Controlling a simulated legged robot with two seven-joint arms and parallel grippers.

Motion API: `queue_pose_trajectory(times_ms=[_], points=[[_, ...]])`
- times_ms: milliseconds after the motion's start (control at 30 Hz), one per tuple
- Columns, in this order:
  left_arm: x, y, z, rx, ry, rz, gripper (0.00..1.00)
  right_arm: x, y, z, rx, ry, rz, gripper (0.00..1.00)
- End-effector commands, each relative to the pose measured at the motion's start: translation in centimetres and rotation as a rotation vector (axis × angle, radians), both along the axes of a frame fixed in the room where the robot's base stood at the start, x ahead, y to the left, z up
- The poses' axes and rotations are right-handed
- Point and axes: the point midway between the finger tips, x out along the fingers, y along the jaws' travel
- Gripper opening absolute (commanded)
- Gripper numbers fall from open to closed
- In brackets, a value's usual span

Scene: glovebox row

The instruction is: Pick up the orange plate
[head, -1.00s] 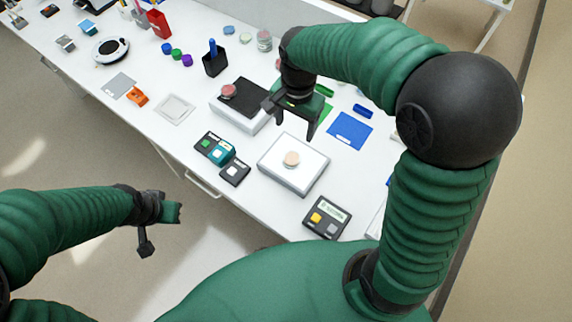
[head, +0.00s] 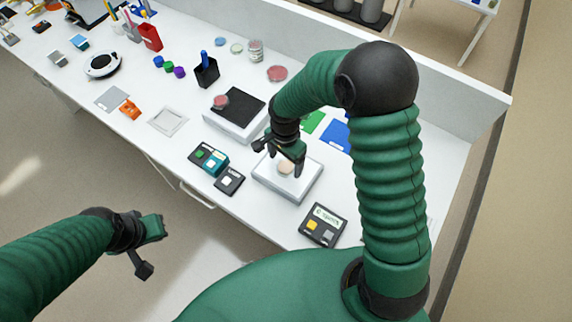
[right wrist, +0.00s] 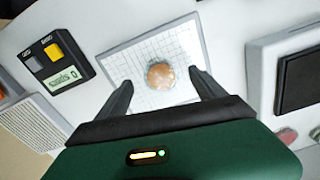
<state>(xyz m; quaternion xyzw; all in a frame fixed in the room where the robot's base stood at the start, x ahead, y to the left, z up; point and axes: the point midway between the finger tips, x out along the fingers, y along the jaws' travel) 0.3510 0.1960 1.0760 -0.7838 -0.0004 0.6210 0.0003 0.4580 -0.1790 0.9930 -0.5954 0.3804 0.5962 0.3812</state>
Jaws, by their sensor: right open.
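The orange plate (head: 285,168) is a small round pale-orange dish on the white-topped block (head: 262,181). In the right wrist view the plate (right wrist: 160,76) lies on a gridded white surface, showing between the fingertips. My right gripper (head: 280,157) is open just over the block, its fingers close around the plate in the picture; contact cannot be told. Its fingers (right wrist: 160,84) are spread in the wrist view, with nothing held. My left gripper (head: 151,249) is open and empty, out over the floor in front of the bench.
A panel with a yellow button (head: 322,226) lies right of the block, and small dark button boxes (head: 230,181) lie left. A dark-topped block (head: 238,107) with a reddish dish (head: 221,102) stands behind. A blue sheet (head: 335,136) lies behind my right arm.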

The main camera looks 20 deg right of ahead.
Motion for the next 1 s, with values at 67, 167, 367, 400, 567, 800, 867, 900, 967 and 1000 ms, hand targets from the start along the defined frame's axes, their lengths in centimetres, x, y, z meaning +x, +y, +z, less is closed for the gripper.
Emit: queue_pose_trajectory(times_ms=[67,167,367,400,567,800,867,900,967,1000], points=[[0.0,0.0,0.4,0.0,-0.001,0.0,0.0,-0.1,0.0,-1.2,-0.001,0.004,0.001,0.79],[0.0,0.0,0.4,0.0,0.0,0.0,0.0,0.0,0.0,-2.1,0.0,0.001,0.001,0.79],[0.0,0.0,0.4,0.0,0.0,0.0,0.0,0.0,0.0,-2.1,-0.001,-0.002,0.001,0.78],[0.0,0.0,0.4,0.0,0.0,0.0,0.0,0.0,0.0,-2.1,-0.001,-0.002,0.001,0.73],[0.0,0.0,0.4,0.0,0.0,0.0,0.0,0.0,0.0,-2.1,-0.001,-0.002,0.001,0.52],[0.0,0.0,0.4,0.0,0.0,0.0,0.0,0.0,0.0,-2.1,-0.001,0.0,0.001,0.2],[0.0,0.0,0.4,0.0,0.0,0.0,0.0,0.1,0.0,-2.1,-0.001,0.0,0.001,0.14],[0.0,0.0,0.4,0.0,0.0,0.0,0.0,0.1,0.0,-2.1,-0.001,0.0,0.001,0.08],[0.0,0.0,0.4,0.0,0.0,0.0,0.0,0.0,0.0,-2.1,-0.001,0.0,0.001,0.08],[0.0,0.0,0.4,0.0,0.0,0.0,0.0,0.1,0.0,-2.1,-0.001,0.0,0.001,0.08]])
